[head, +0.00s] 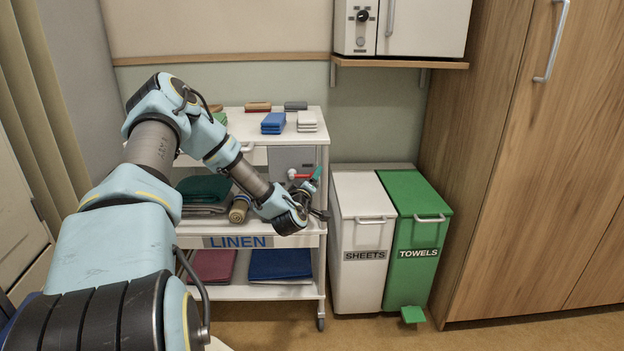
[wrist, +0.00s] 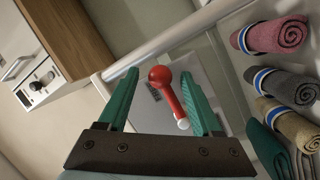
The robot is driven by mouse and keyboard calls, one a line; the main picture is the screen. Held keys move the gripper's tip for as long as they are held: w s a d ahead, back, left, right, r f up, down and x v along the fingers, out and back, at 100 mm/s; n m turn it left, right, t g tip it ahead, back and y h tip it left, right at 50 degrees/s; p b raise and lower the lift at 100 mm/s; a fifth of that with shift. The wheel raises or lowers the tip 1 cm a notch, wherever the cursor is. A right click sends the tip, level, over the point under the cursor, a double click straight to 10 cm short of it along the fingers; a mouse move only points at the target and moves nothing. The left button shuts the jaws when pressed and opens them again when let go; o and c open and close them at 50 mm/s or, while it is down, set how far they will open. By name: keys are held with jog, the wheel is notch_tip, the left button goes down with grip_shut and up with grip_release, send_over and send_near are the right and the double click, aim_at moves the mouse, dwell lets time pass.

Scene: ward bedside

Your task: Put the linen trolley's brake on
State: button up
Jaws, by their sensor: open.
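The white linen trolley (head: 262,241) stands against the wall, with a LINEN label on its front. A red lever with a round knob (wrist: 161,77) and a pale end sits against a grey panel (head: 290,157) on the trolley's right side. The red part also shows small in the head view (head: 292,173). My gripper (wrist: 160,72) is open. Its two green fingers lie on either side of the red lever in the wrist view, with gaps visible on both sides. In the head view my gripper (head: 312,186) is at the trolley's right end, partly covering the lever.
Rolled towels (wrist: 275,36) lie on the trolley near my gripper. Folded linen (head: 273,123) lies on its top. A SHEETS bin (head: 362,225) and a green TOWELS bin (head: 416,225) stand close on the right. A wall cabinet (head: 425,27) hangs above; a tall wooden wardrobe (head: 530,160) stands farther right.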

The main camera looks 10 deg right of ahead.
jog(key=shift+c, duration=0.3)
grip_shut()
dwell(1.1)
